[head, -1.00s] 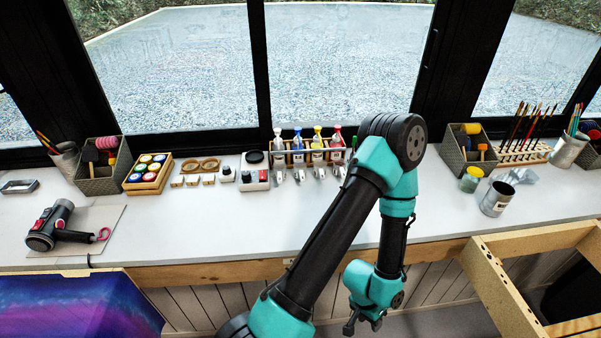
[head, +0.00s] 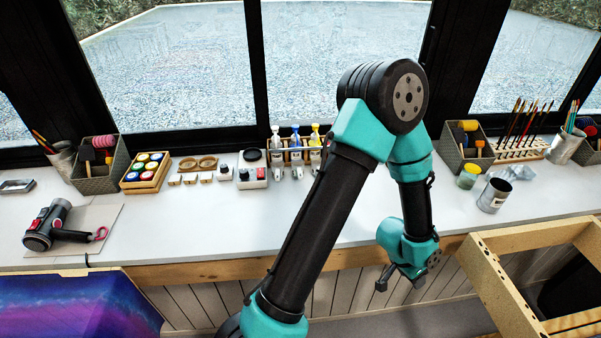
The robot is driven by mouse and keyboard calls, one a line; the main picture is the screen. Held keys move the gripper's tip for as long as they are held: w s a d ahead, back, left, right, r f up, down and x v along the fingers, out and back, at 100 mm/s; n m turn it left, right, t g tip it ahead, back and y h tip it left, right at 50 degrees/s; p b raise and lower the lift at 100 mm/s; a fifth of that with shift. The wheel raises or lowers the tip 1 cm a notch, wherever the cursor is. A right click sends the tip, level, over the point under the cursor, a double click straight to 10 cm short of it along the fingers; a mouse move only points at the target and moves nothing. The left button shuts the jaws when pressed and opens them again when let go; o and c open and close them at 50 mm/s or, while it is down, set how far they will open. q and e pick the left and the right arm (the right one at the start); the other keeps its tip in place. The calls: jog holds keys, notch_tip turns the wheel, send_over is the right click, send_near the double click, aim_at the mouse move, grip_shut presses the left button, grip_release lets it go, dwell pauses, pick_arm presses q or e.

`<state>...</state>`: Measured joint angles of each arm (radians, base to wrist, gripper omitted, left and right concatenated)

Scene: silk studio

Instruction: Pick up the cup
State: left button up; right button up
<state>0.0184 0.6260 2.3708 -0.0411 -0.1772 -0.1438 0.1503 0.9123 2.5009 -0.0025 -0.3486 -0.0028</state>
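A grey metal cup (head: 493,196) with a pale label stands upright on the right part of the white worktop. My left gripper (head: 399,287) hangs low in front of the worktop's front edge, below and to the left of the cup and well apart from it. Its two fingers look spread, with nothing between them. My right gripper is not in view.
A yellow-lidded jar (head: 468,177) stands just left of the cup, and a crumpled clear bag (head: 518,173) lies behind it. A brush rack (head: 519,150) is further back. A wooden frame (head: 490,285) stands in front at the right. The worktop's middle is clear.

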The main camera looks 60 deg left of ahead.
pick_arm(q)
jog(key=w+a+r+n, duration=0.1)
jog(key=w+a+r, duration=0.1)
jog(key=a, duration=0.4)
jog(key=w+a+r+n+y, duration=0.1)
jog(key=w+a+r+n, duration=0.1)
jog(key=a+r, duration=0.3)
jog(key=w+a+r+n, duration=0.1)
jog(key=a+r, duration=0.3)
jog(key=a, duration=0.3)
jog(key=shift+w+a+r+n+y, duration=0.1)
jog(key=shift+w+a+n+y, duration=0.05)
jog(key=shift+w+n+y, duration=0.2)
jog(key=s+a+r+n+g+y, duration=0.1)
jog(key=s+a+r+n, duration=0.2)
jog(key=a, duration=0.5)
jog(key=s+a+r+n+g, duration=0.1)
jog(key=s+a+r+n, duration=0.15)
jog(key=a, duration=0.55)
notch_tip(320, 180, up, 7)
jog(key=n+g+y, duration=0.1)
jog(key=n+g, duration=0.1)
jog(key=n, duration=0.2)
send_over(301, 174)
jog(key=shift+a+f, duration=0.1)
jog(key=shift+f, duration=0.05)
notch_tip(301, 174, down, 12)
jog(key=shift+r, duration=0.15)
jog(key=shift+w+f, duration=0.1)
jog(key=shift+f, duration=0.2)
